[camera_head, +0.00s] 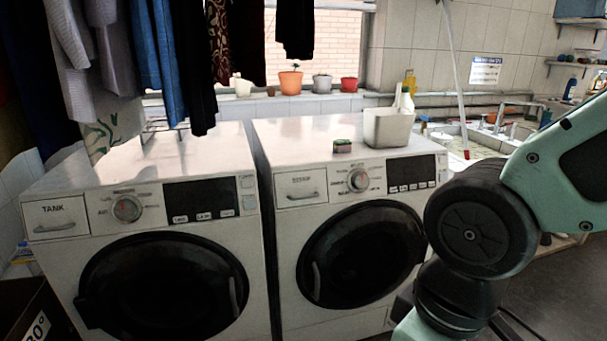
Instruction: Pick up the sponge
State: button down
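My arm comes in from the right side of the picture, with a teal link and a black joint in front of the machine's right side. My gripper is not in view, so I cannot see its fingers or what they hold.
A grey bin (388,130) with bottles stands right of the sponge. Another washing machine (150,165) stands at left, under hanging clothes (165,60). Flower pots (291,82) line the windowsill. A sink area (470,145) lies at right. The machine top left of the sponge is clear.

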aim_at(341, 146)
jog(key=i+l, duration=0.1)
jog(key=i, duration=0.4)
jog(key=i+l, duration=0.15)
jog(key=i, duration=0.3)
jog(key=i+l, duration=0.1)
jog(key=i, duration=0.4)
